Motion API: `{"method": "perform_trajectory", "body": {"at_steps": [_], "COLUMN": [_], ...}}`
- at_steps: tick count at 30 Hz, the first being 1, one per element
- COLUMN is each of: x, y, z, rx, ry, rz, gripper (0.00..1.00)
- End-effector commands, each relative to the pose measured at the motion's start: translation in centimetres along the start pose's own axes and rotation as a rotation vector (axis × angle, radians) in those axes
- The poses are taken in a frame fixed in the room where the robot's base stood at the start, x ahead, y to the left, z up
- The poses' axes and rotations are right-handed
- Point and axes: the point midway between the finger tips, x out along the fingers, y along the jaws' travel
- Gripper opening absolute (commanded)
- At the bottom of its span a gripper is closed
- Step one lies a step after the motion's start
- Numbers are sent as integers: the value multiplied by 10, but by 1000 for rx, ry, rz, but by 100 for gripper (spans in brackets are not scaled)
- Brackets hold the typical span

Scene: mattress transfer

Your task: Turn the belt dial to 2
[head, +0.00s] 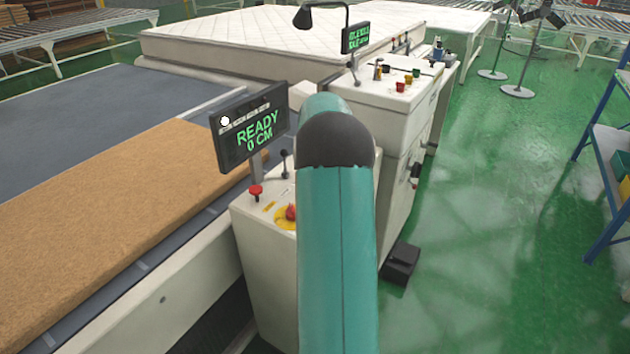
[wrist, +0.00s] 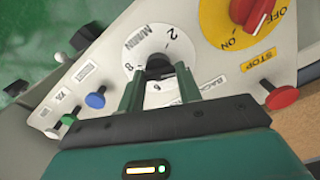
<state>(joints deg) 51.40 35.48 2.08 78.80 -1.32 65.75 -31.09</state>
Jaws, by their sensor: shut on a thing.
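The belt dial (wrist: 150,45) is a white disc with "2", "8" and "M/MIN" printed on it and a dark knob at its centre. It shows in the wrist view on the slanted control panel. My gripper (wrist: 160,70) has its two green fingers on either side of the knob and is shut on it. The fingers hide the lower part of the disc, so I cannot tell which number the knob points to. In the head view my arm covers the dial and gripper.
Beside the dial are a red switch on a yellow plate (wrist: 215,35), a red stop button (wrist: 282,97) and a blue button (wrist: 95,101). A display (head: 250,128) reads "READY 0 CM". A brown slab (head: 100,230) lies on the conveyor, with a white mattress (head: 240,40) beyond.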

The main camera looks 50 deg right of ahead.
Motion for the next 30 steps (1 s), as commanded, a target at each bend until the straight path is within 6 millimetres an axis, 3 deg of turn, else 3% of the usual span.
{"method": "perform_trajectory", "body": {"at_steps": [21,30], "x": [-1,-1], "y": [0,1], "z": [1,2], "rx": [-667,-860], "ry": [1,1], "rz": [1,2], "gripper": [12,12]}}
